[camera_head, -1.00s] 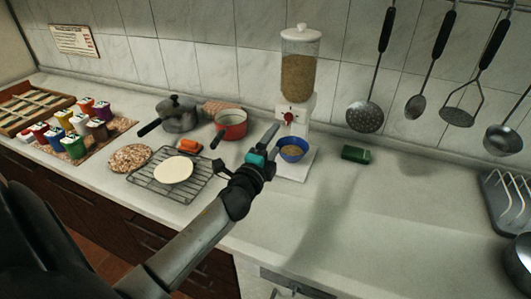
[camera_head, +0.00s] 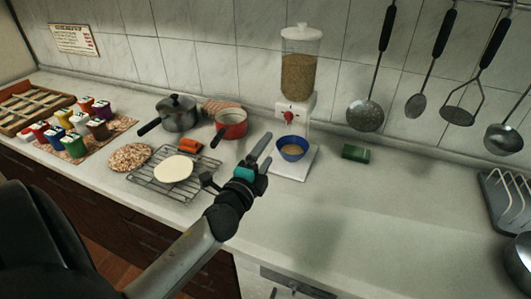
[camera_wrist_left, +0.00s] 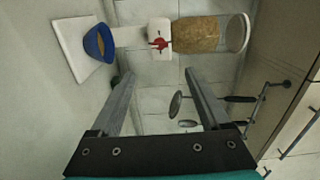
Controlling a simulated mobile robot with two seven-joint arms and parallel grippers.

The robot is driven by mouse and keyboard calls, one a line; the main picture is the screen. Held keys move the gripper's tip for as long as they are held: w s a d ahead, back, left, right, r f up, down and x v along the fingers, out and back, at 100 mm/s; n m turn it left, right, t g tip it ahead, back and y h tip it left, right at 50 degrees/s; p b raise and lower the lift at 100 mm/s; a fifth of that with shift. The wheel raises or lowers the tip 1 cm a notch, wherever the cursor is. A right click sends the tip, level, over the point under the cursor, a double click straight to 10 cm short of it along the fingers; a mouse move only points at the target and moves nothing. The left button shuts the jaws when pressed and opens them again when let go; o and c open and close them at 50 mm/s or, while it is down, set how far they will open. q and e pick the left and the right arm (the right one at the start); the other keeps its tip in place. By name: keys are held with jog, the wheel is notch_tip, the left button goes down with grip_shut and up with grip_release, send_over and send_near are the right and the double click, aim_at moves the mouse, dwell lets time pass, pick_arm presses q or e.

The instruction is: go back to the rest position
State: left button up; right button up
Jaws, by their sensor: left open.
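My left gripper (camera_head: 262,152) is open and empty, held above the counter in front of the dispenser. In the left wrist view its two fingers (camera_wrist_left: 160,85) stand apart with nothing between them. A blue bowl (camera_head: 291,148) with tan contents stands on the white base of the grain dispenser (camera_head: 299,65), to the right of the gripper; it also shows in the left wrist view (camera_wrist_left: 98,44). The gripper is apart from the bowl. My right gripper is not in view.
Left of my gripper are a red pot (camera_head: 231,124), a grey pot (camera_head: 178,114) and a wire rack (camera_head: 150,183) with a white disc. A green block (camera_head: 355,153) lies right of the dispenser. Utensils (camera_head: 365,115) hang at the wall.

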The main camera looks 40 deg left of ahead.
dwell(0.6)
pick_arm(q)
jog(key=s+d+f+n+g, duration=0.5)
jog(key=s+f+n+g, duration=0.2)
jog(key=s+f+n, duration=0.25)
jog(key=s+d+f+n+g+h, duration=0.2)
jog(key=s+d+g, duration=0.1)
jog(key=s+d, duration=0.35)
jog(key=s+d+f+n+g+h, duration=0.25)
jog(key=s+d+g, duration=0.2)
jog(key=s, duration=0.35)
notch_tip(320, 180, down, 26)
jog(key=s+m+b, duration=0.1)
jog(key=s+b, duration=0.1)
jog(key=b, duration=0.2)
jog(key=s+a+f+g+b, duration=0.2)
jog(key=s+f, duration=1.3)
jog(key=f, duration=0.1)
jog(key=shift+s+a+b, duration=0.15)
jog(key=shift+b, duration=0.15)
